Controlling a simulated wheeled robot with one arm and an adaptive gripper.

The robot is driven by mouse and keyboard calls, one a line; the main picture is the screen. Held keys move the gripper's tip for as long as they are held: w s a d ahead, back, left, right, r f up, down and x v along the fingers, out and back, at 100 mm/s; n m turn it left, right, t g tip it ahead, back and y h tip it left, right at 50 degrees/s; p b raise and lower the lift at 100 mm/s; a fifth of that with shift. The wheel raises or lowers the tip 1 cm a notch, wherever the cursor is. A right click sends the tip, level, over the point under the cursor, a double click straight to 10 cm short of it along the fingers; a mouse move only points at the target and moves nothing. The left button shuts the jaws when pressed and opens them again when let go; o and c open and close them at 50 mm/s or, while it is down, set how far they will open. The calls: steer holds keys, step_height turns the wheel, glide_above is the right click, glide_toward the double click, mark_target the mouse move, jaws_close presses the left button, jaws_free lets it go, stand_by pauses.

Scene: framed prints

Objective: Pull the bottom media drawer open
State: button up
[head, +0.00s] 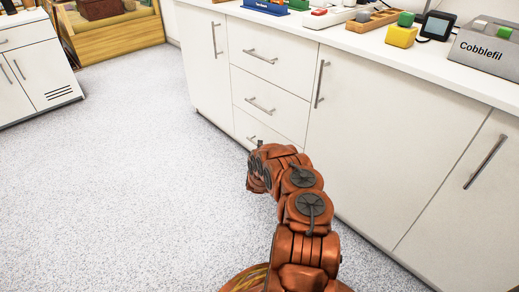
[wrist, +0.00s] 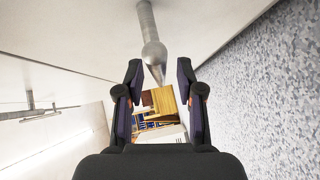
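The bottom drawer (head: 243,121) is the lowest of three white drawers in the head view. It looks flush with the cabinet front, and my arm covers part of it. Its metal bar handle (head: 252,139) shows just above my wrist. In the wrist view, a grey metal handle (wrist: 149,33) runs down from the top, its rounded part in line with the gap between my fingertips. My gripper (wrist: 159,66) is open, one finger on each side of that gap. I cannot tell whether either finger touches the handle. In the head view the fingers are mostly hidden by my arm.
Two more drawers, the middle one (head: 270,102) and the top one (head: 272,57), sit above. Doors with upright handles flank them. The countertop (head: 345,35) holds blocks, a small screen and a grey Cobblefil box (head: 487,47). Speckled floor (head: 120,190) is clear at left.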

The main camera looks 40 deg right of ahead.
steer(key=shift+w+d, duration=0.45)
steer(key=shift+c, duration=0.2)
jaws_close()
stand_by(0.4)
